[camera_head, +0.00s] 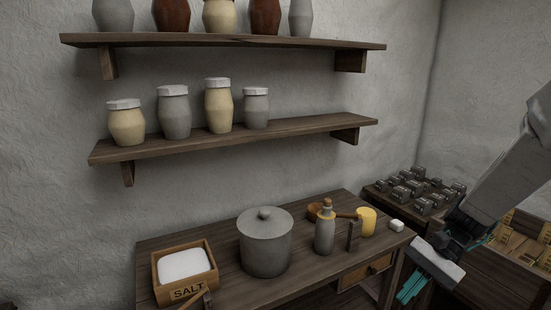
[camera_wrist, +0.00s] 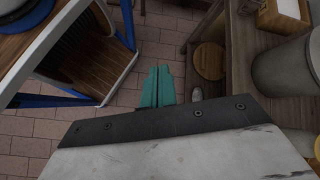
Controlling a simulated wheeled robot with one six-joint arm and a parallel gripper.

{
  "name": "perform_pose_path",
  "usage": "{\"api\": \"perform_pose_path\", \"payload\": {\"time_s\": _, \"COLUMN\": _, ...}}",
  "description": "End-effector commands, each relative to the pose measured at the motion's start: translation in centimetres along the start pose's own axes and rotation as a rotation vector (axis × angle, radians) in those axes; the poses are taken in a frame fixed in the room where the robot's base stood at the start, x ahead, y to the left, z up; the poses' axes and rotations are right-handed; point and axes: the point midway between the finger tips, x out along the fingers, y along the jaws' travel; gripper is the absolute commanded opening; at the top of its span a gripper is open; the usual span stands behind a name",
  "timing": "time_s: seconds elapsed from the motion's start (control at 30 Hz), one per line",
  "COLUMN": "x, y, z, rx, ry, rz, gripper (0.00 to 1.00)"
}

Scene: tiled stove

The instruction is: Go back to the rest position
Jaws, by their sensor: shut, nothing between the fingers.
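My gripper (camera_head: 411,287) hangs at the lower right of the head view, beside the right end of the wooden table (camera_head: 327,260). Its teal fingers are together with nothing between them. In the wrist view the teal fingers (camera_wrist: 157,86) point over the tiled floor (camera_wrist: 158,42), close together and empty. My arm comes in from the right edge of the head view.
Jars stand on two wall shelves (camera_head: 285,130). Dark weights (camera_head: 414,186) stand at the right.

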Motion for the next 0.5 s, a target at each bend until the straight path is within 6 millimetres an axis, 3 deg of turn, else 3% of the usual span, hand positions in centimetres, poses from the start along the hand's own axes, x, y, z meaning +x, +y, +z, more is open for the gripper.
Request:
{"api": "perform_pose_path", "payload": {"time_s": 0.03, "x": -0.4, "y": 0.4, "z": 2.0, "rx": -0.055, "ry": 0.038, "rz": 0.055, "gripper": 0.00}}
{"api": "perform_pose_path", "payload": {"time_s": 0.2, "x": -1.5, "y": 2.5, "z": 7.2, "rx": -0.213, "ry": 0.156, "rz": 0.235, "gripper": 0.00}}
{"api": "perform_pose_path", "payload": {"time_s": 0.5, "x": -3.2, "y": 6.3, "z": 14.3, "rx": -0.463, "ry": 0.391, "rz": 0.487, "gripper": 0.00}}
